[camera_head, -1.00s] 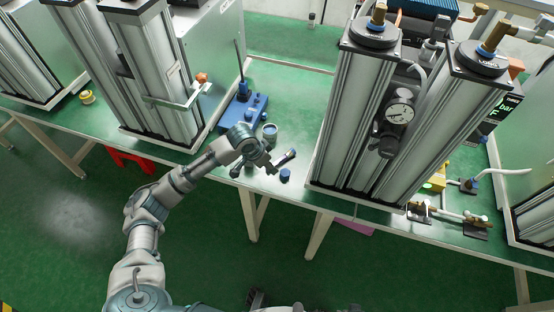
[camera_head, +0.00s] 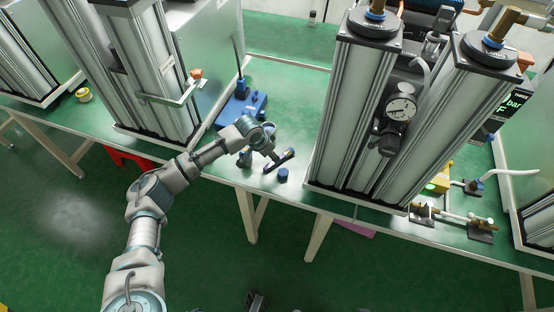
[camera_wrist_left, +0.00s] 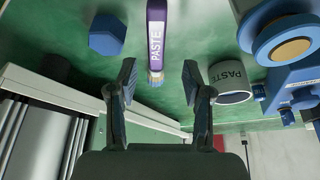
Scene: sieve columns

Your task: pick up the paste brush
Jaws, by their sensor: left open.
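The paste brush (camera_wrist_left: 156,40) has a purple handle with a white PASTE label and pale bristles. In the head view the brush (camera_head: 286,156) lies on the green bench top beside a blue cap. My left gripper (camera_head: 273,160) is above the bench at the brush, reaching in from the left. In the wrist view its two fingers (camera_wrist_left: 159,82) are apart, one on each side of the bristle end, with nothing gripped. Most of the handle lies beyond the fingertips. I do not see my right gripper clearly.
A blue hexagonal cap (camera_wrist_left: 107,35) is left of the brush in the wrist view; a grey PASTE pot (camera_wrist_left: 231,82) is to the right. A blue device (camera_head: 240,108) stands behind the arm. Tall metal columns (camera_head: 350,110) stand close on the right.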

